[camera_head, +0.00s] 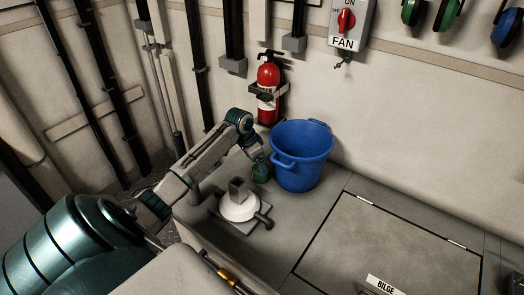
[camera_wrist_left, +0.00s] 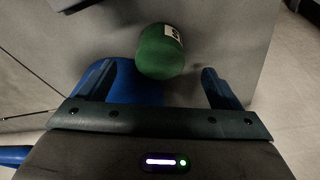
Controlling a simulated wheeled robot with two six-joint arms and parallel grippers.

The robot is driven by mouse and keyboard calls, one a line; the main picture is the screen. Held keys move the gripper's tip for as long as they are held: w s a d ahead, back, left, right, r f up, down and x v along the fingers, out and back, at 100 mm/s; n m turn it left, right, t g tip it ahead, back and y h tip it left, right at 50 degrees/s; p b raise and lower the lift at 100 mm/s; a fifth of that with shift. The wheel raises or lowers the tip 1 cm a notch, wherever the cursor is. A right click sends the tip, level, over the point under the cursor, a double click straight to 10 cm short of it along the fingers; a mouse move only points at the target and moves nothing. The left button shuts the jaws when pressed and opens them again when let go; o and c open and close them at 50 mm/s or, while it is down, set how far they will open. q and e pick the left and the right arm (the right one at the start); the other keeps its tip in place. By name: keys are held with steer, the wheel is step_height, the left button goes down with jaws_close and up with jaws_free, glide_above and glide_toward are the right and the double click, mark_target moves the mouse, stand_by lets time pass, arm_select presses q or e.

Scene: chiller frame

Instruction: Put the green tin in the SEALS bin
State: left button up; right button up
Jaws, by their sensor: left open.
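The green tin (camera_head: 261,172) stands on the grey bench top, left of the blue bucket, partly hidden by my left gripper in the head view. In the left wrist view the green tin (camera_wrist_left: 160,52) lies ahead of and between the two fingers, with a white label on it. My left gripper (camera_head: 257,158) is open just above the tin; in the wrist view the fingers (camera_wrist_left: 165,82) are apart with nothing clamped between them. No SEALS bin shows in either view. My right gripper is not in view.
A blue bucket (camera_head: 302,158) stands close right of the tin. A pale round fitting with a grey block (camera_head: 238,204) sits in front of it. A red extinguisher (camera_head: 268,90) hangs on the wall behind. A hatch marked BILGE (camera_head: 400,240) lies flat and clear at right.

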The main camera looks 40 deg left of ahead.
arm_select(q)
steer(key=shift+x, duration=1.25)
steer(key=x, duration=0.5)
steer(key=shift+w+d+r+p, duration=0.1)
steer(key=shift+w+p, duration=0.15)
steer(key=shift+p, duration=0.05)
steer(key=c, duration=1.2)
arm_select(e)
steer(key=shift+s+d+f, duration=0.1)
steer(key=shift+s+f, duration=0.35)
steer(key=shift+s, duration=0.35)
